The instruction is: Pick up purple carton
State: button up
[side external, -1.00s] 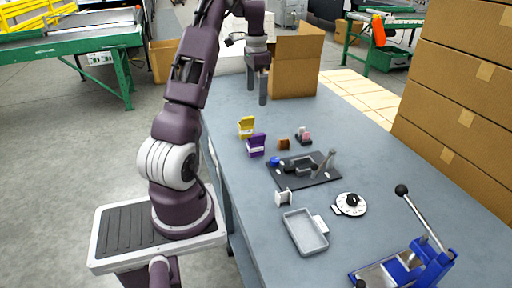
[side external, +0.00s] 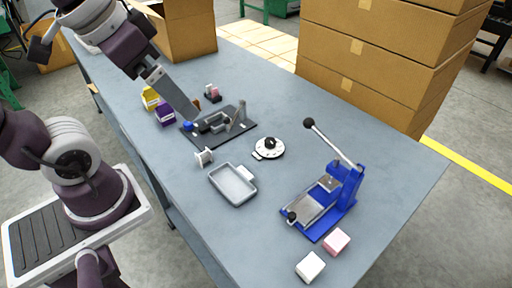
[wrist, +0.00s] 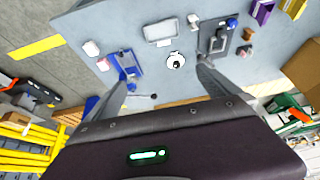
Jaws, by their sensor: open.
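The purple carton (side external: 166,113) stands upright on the grey-blue table, just in front of a yellow carton (side external: 150,97). In the wrist view the purple carton (wrist: 262,10) is cut by the top edge, right of my fingers. My gripper (side external: 180,98) shows just right of the purple carton in the side view, with its tip overlapping the black fixture; its height above the table is hard to tell. In the wrist view my gripper (wrist: 162,72) has its fingers spread wide, with nothing held between them.
Close by are a black clamp fixture (side external: 222,124), a white spool (side external: 204,157) and a small brown block. A grey tray (side external: 233,186), a round dial (side external: 269,148) and a blue lever press (side external: 325,205) stand nearer the front. Large cardboard boxes (side external: 370,60) are stacked behind.

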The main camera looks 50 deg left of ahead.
jog(key=shift+s+d+f, duration=0.3)
jog(key=shift+s, duration=0.2)
jog(key=shift+s+d+f, duration=0.25)
jog(key=shift+s+f, duration=0.05)
jog(key=shift+s, duration=0.2)
jog(key=shift+c, duration=0.7)
jog(key=shift+s+d+f, duration=0.1)
jog(key=shift+s+f, duration=0.1)
jog(key=shift+s, duration=0.05)
jog(key=c, duration=0.4)
